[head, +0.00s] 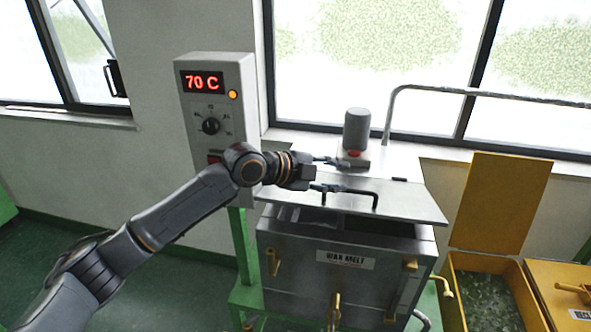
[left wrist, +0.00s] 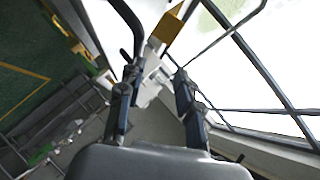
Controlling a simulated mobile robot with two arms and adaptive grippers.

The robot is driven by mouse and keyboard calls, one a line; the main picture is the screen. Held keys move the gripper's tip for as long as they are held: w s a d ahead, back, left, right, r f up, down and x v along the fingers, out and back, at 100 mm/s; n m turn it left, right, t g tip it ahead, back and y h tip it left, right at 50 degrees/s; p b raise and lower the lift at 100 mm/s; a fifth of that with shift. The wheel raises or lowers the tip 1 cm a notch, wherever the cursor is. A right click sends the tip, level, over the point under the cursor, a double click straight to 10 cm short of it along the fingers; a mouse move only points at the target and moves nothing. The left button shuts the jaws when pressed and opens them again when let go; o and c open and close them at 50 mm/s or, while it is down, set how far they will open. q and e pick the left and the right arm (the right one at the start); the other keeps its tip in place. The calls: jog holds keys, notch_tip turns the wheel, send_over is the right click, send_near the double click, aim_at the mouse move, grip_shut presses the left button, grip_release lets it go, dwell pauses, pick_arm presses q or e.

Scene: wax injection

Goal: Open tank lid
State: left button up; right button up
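The grey metal tank (head: 345,262) with the "WAX MELT" label stands right of centre in the head view. Its flat grey lid (head: 410,200) is tilted up a little, with a dark gap under its front edge. A dark bar handle (head: 374,198) is on the lid; in the left wrist view the handle (left wrist: 133,38) curves beside the left-hand finger. My left gripper (head: 334,174) is over the lid at the handle's left end, fingers spread, also seen in the left wrist view (left wrist: 153,78). Whether a finger touches the handle is unclear. My right gripper is out of view.
A control box (head: 215,110) reading 70 C stands behind my left arm. A grey cylinder (head: 356,130) stands behind the lid. A yellow bin with a raised yellow lid (head: 500,205) is on the right. Windows and a sill lie behind.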

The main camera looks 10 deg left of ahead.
pick_arm(q)
jog(key=p+v, duration=0.1)
jog(key=v, duration=1)
jog(key=shift+f+p, duration=0.3)
jog(key=shift+p, duration=0.1)
jog(key=shift+s, duration=0.1)
dwell(0.5)
